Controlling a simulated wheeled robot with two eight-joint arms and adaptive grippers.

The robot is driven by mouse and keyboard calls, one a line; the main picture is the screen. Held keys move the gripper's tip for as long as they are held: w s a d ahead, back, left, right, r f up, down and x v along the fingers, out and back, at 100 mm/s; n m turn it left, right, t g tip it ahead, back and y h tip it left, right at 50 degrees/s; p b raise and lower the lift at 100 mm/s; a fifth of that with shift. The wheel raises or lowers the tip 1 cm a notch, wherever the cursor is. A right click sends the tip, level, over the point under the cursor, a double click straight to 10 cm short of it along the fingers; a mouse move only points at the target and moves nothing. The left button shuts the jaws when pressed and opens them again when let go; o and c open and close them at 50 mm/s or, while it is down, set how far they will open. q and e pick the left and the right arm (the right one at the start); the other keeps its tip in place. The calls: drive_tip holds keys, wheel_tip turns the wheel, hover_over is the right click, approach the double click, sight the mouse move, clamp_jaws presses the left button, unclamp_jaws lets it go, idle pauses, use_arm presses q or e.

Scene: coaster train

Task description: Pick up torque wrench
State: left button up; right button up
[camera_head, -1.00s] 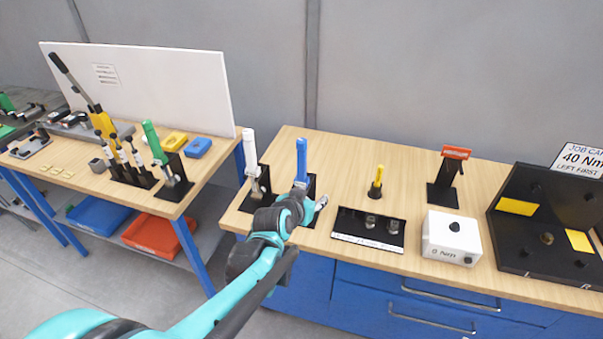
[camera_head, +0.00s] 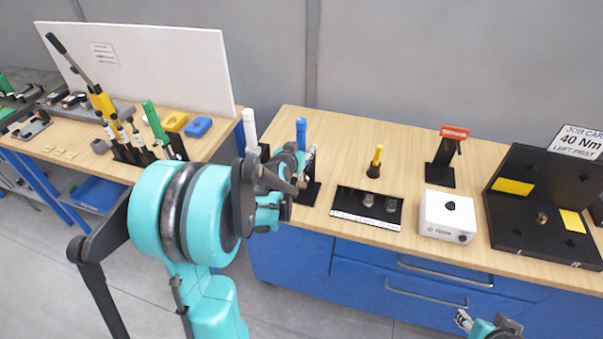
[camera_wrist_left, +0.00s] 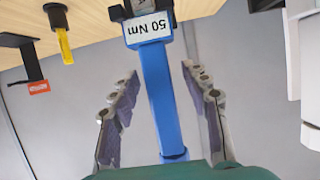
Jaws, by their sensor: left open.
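A blue-handled torque wrench (camera_head: 301,133) stands upright in a black holder on the right-hand bench; my left gripper hides much of it. In the left wrist view its blue handle (camera_wrist_left: 162,95) carries a white "50 Nm" label. My left gripper (camera_head: 305,165) is open, with one finger on each side of the handle (camera_wrist_left: 160,85) and visible gaps between. A white-handled tool (camera_head: 250,129) stands just left of it, and a green-handled one (camera_head: 154,121) stands on the left bench. My right gripper (camera_head: 483,325) shows only partly at the bottom right, away from the bench.
A yellow-handled tool (camera_head: 377,156), a black tray with sockets (camera_head: 350,203), a white box (camera_head: 447,218), a red-topped stand (camera_head: 441,175) and a black fixture (camera_head: 505,225) stand on the right-hand bench. A gap separates the benches.

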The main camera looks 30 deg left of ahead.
sight(300, 140)
use_arm(q)
drive_tip(key=shift+s+r, duration=0.1)
drive_tip(key=shift+c, duration=0.7)
clamp_jaws()
drive_tip(key=shift+r+p, duration=0.75)
drive_tip(key=shift+r, duration=1.05)
drive_tip(key=s+d+p, duration=0.2)
drive_tip(key=s+d, duration=0.2)
drive_tip(key=s, duration=1.3)
drive_tip(key=shift+s, duration=0.2)
drive_tip(key=shift+d, duration=0.1)
